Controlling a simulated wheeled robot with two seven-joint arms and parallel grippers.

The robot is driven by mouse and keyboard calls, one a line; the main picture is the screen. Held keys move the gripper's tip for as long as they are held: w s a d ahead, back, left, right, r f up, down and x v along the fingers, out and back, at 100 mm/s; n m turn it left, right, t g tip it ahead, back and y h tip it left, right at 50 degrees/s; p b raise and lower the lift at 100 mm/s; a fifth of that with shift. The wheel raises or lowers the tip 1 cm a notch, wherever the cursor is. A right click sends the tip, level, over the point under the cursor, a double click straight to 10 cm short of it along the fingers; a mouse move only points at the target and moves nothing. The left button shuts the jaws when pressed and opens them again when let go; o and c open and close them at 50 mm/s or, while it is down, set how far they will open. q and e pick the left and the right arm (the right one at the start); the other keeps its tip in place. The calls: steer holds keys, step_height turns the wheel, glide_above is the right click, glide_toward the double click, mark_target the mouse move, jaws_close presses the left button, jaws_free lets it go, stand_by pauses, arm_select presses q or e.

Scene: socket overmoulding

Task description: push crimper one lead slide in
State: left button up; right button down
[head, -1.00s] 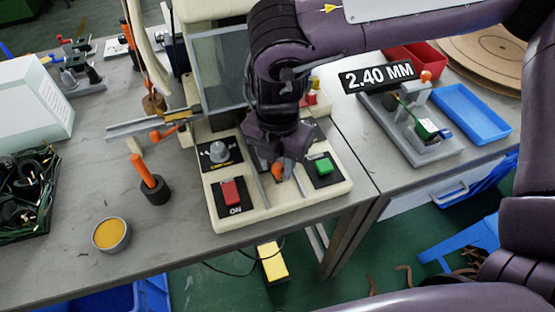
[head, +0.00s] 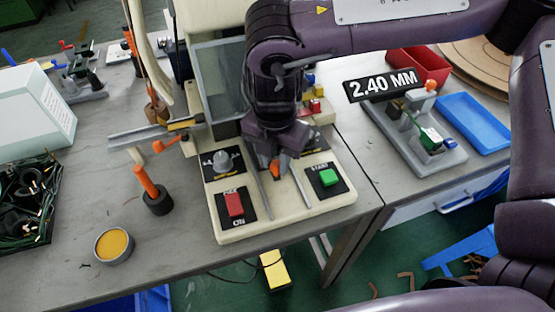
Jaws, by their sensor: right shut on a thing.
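The crimper is a cream machine (head: 285,222) on the bench, with a clear guard (head: 218,75) behind its front panel. Two grey rails run along the panel, and the lead slide's orange knob (head: 275,168) shows between them at their far end. My right gripper (head: 276,160) points down over the rails and is shut on the orange knob. The gripper and wrist hide most of the slide and the crimping area behind it. My left gripper is out of view.
A red switch (head: 235,204), a grey dial (head: 221,158) and a green button (head: 328,177) flank the rails. An orange-handled tool (head: 148,184) and a round tin (head: 114,245) stand left. A grey fixture (head: 425,140) and blue tray (head: 474,121) are right.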

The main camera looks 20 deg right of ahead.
steer(key=c, duration=1.6)
jaws_free()
steer(key=shift+w+r, duration=0.2)
steer(key=shift+w, duration=0.05)
steer(key=shift+o, duration=0.5)
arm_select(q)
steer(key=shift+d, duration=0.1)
arm_select(e)
steer(key=shift+f, duration=0.1)
steer(key=shift+s, duration=0.1)
step_height(320, 180, up, 7)
steer(key=shift+r+p, duration=0.3)
steer(key=shift+r, duration=0.15)
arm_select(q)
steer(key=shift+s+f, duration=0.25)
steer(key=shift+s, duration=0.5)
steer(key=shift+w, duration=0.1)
